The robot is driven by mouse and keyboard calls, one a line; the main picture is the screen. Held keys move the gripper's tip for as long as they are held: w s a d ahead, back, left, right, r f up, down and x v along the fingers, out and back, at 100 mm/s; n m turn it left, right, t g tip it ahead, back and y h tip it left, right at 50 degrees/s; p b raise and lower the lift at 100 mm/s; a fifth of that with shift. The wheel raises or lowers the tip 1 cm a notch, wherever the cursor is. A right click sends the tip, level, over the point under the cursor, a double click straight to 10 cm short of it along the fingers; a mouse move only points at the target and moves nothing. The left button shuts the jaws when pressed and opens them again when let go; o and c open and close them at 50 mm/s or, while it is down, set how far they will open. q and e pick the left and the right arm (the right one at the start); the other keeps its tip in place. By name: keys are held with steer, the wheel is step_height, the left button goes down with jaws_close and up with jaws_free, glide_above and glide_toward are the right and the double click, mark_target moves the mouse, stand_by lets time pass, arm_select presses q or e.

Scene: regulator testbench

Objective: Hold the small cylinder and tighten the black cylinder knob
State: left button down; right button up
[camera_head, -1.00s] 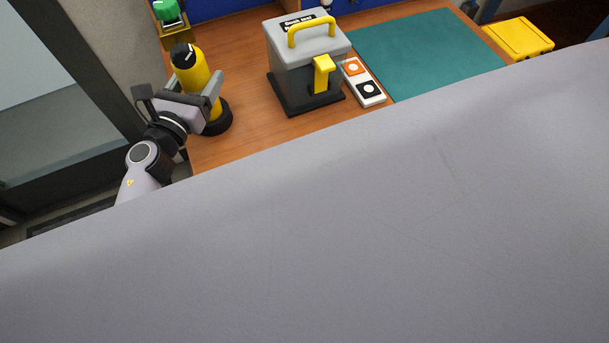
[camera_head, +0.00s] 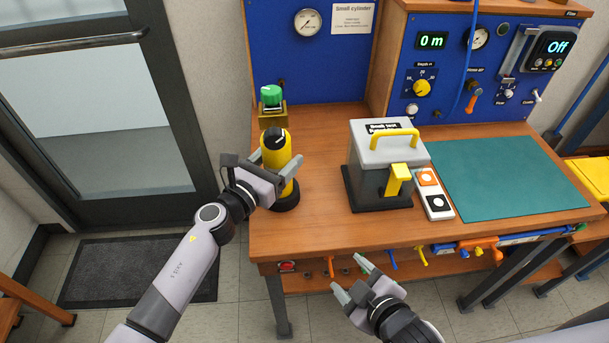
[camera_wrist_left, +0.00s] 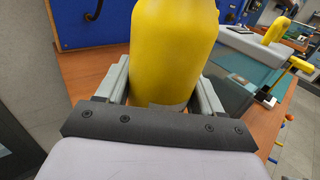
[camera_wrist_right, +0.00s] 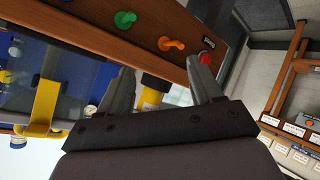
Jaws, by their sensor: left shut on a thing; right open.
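The small cylinder (camera_head: 277,165) is yellow and stands upright on a black round base (camera_head: 286,197) at the left end of the bench. Its black knob (camera_head: 274,138) with a white mark is on top. My left gripper (camera_head: 287,172) is shut around the yellow body, below the knob. In the left wrist view the yellow body (camera_wrist_left: 174,50) fills the space between the fingers; the knob is out of sight there. My right gripper (camera_head: 350,276) is open and empty, in front of the bench's front edge. Its spread fingers (camera_wrist_right: 165,90) also show in the right wrist view.
A grey test box (camera_head: 385,150) with a yellow handle stands right of the cylinder, beside an orange and white switch plate (camera_head: 434,195). A green knob (camera_head: 271,95) on a stand is behind the cylinder. Handles and valves line the bench front. The teal mat (camera_head: 510,180) is clear.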

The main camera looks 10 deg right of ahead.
steer(key=w+a+r+n, duration=0.4)
steer(key=a+r+n, duration=0.1)
steer(key=a+n, duration=0.1)
steer(key=n+t+h, duration=0.4)
steer(key=n+t, duration=0.3)
steer(key=n, duration=0.5)
glide_toward(273, 145)
steer(key=w, duration=1)
steer(key=shift+w+d, duration=0.15)
steer(key=shift+d, duration=0.05)
steer(key=c, duration=1)
steer(key=shift+m, duration=0.3)
steer(key=shift+c, duration=0.2)
